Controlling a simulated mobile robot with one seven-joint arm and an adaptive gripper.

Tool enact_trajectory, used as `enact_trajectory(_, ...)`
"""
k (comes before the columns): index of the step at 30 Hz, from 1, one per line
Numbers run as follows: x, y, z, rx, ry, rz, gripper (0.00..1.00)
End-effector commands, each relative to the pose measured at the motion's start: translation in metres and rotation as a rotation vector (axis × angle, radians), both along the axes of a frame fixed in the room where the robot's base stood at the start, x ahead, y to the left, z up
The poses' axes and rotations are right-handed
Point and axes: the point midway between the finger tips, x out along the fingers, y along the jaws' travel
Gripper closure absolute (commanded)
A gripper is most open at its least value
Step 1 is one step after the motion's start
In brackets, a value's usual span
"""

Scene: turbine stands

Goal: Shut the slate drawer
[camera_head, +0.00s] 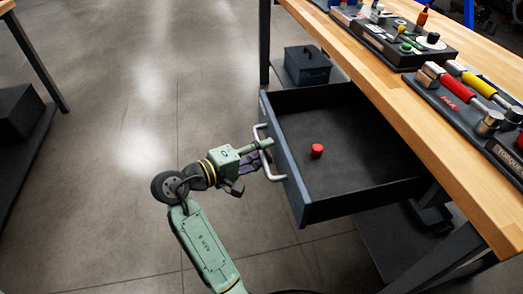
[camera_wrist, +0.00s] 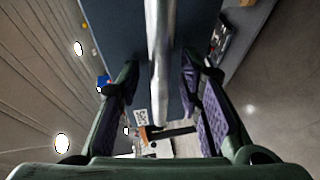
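The slate drawer (camera_head: 285,168) is pulled far out from under the wooden workbench. Its dark interior is visible. Its silvery handle (camera_head: 274,174) is on the front panel, facing left. My gripper (camera_head: 259,154) is at the handle, outside the drawer. In the wrist view, the handle bar (camera_wrist: 159,45) runs between the two purple-padded fingers of my gripper (camera_wrist: 160,75), with a visible gap on each side. The fingers are open and seem not to touch the bar. The slate front panel (camera_wrist: 115,30) shows behind the handle.
A small red cylinder (camera_head: 317,152) lies inside the drawer. The workbench (camera_head: 375,75) carries tool trays, including a torque tool tray (camera_head: 455,105). A dark box (camera_head: 307,66) sits beyond the drawer. The floor (camera_head: 130,150) to the left is clear.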

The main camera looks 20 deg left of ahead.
Motion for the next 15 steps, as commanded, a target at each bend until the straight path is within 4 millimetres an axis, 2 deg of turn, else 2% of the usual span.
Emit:
enact_trajectory(2, -0.0001, 0.0002, -0.0001, 0.0, 0.0, 0.0, 0.68)
enact_trajectory(15, -0.0003, 0.0004, 0.0, 0.0, 0.0, 0.001, 0.97)
